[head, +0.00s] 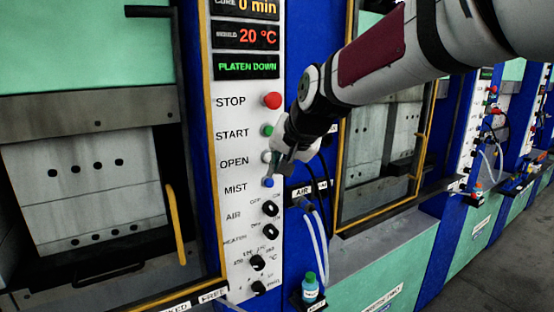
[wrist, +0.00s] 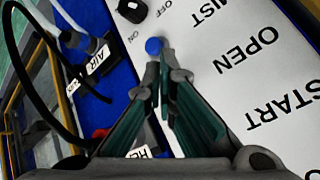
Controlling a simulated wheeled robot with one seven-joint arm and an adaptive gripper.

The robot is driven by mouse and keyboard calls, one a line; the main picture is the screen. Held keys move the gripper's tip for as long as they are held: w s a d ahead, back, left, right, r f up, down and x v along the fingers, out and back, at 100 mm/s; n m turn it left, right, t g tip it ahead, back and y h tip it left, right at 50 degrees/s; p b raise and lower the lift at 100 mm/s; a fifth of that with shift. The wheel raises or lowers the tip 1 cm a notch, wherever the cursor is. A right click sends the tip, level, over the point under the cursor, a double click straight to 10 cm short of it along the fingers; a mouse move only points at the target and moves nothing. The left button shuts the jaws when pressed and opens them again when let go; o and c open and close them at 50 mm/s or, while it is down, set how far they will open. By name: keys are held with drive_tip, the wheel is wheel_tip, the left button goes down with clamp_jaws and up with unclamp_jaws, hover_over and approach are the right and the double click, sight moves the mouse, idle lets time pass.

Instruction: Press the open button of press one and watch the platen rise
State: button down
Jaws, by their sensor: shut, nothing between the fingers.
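A white control panel (head: 232,205) has a column of labelled buttons. The pale OPEN button (head: 267,157) sits between the green START button (head: 267,130) and the blue MIST button (head: 268,182). My gripper (head: 275,171) is shut and empty at the panel, close to the OPEN and MIST buttons; contact cannot be told. In the wrist view its fingertips (wrist: 160,82) lie just below the blue button (wrist: 154,46), and the OPEN button is hidden behind the fingers. The display (head: 247,67) reads PLATEN DOWN. The grey platen (head: 85,195) shows in the press at left.
The red STOP button (head: 272,100) is above START, and black knobs (head: 270,208) are below MIST. Air hoses (head: 314,225) and a small bottle (head: 310,288) are right of the panel. More presses stand at right beside open floor (head: 480,265).

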drive_tip(key=shift+w+a, duration=0.25)
drive_tip(key=shift+w, duration=0.1)
